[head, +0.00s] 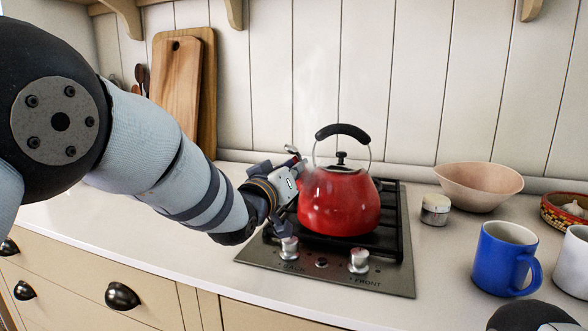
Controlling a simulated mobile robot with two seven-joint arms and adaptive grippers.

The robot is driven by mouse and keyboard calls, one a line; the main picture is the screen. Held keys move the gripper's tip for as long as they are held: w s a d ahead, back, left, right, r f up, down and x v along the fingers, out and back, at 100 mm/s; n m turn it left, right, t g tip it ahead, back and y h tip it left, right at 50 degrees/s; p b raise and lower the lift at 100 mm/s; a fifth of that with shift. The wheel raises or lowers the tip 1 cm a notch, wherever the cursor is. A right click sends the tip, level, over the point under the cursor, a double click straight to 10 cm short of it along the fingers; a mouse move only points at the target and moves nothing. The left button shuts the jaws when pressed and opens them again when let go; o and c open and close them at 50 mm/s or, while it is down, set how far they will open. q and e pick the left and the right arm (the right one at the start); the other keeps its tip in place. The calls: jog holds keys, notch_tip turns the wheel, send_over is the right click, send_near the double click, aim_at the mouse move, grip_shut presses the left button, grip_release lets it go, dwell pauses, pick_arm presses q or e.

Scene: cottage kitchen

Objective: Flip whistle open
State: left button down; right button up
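The red kettle (340,202) stands upright on the stove, with its black handle (342,131) raised above the lid. Faint steam shows at its upper left. My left gripper (292,180) is at the kettle's left side, by the spout. It covers most of the spout, and I cannot make out the whistle clearly. A small dark and reddish piece (292,150) shows just above the gripper; I cannot tell if it is the whistle or a finger. The fingers are too hidden to tell open from shut, or whether they touch the kettle.
The black stove (398,272) has knobs along its front. To its right are a small jar (435,210), a pink bowl (478,186), a blue mug (505,260), a white mug (574,262) and a basket (566,211). Cutting boards (178,80) lean at the back left.

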pick_arm(q)
jog(key=shift+w+m, duration=0.1)
jog(key=shift+m, duration=0.5)
jog(key=c, duration=1.8)
grip_release()
pick_arm(e)
jog(key=shift+w+r, duration=0.3)
jog(key=shift+w, duration=0.05)
pick_arm(q)
jog(key=shift+a, duration=0.1)
jog(key=v, duration=1.2)
jog(key=shift+f, duration=0.1)
pick_arm(e)
jog(key=shift+s, duration=0.1)
